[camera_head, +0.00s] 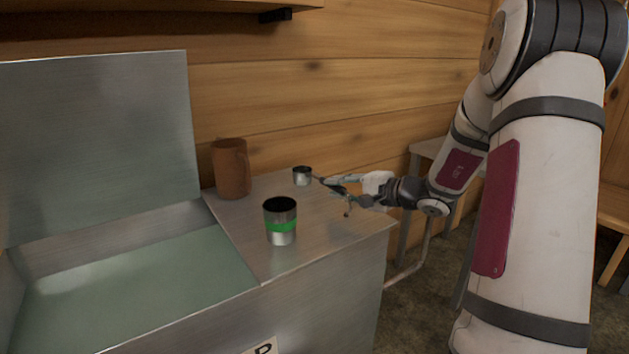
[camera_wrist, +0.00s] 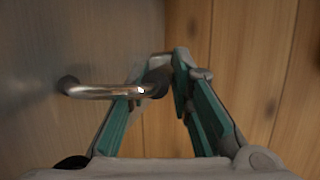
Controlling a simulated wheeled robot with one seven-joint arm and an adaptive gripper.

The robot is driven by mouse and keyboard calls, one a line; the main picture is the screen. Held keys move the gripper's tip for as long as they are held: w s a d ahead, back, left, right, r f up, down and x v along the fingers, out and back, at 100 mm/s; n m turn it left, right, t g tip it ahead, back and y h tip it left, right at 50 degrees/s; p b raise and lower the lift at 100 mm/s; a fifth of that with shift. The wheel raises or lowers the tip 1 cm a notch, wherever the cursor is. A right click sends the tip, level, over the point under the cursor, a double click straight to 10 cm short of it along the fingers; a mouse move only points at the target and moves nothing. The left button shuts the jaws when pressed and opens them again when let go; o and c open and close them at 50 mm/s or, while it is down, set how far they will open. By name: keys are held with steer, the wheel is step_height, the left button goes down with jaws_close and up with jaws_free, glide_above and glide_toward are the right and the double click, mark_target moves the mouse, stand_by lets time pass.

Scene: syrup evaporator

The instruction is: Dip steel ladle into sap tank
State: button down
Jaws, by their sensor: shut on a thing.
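The steel ladle (camera_head: 302,176) has its small cup at the back right of the metal top, with its thin handle running right into my gripper (camera_head: 338,186). Whether the cup touches the top is unclear. In the wrist view my gripper (camera_wrist: 166,74) is shut on the handle's dark part, and a bent shiny steel part of the ladle (camera_wrist: 105,91) sticks out to the left. The ladle's cup is not seen there. The sap tank (camera_head: 232,246) is at the left with its lid (camera_head: 95,140) raised. Pale green liquid (camera_head: 135,290) fills it.
A steel cup with a green band (camera_head: 281,222) stands on the metal top (camera_head: 330,222) between the ladle and the tank. A brown jug (camera_head: 231,168) stands behind, near the tank's opening. A wooden wall (camera_head: 330,100) closes the back.

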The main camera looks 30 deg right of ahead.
step_height(320, 180, up, 22)
steer(key=p, duration=1.1)
steer(key=s+b, duration=0.2)
steer(key=s, duration=3.3)
steer(key=shift+a+r, duration=0.2)
steer(key=shift+a, duration=0.1)
steer(key=shift+w, duration=0.1)
step_height(320, 180, down, 26)
steer(key=n+t+y+b, duration=0.1)
steer(key=t+b, duration=0.3)
steer(key=b, duration=1.6)
steer(key=shift+n, duration=0.3)
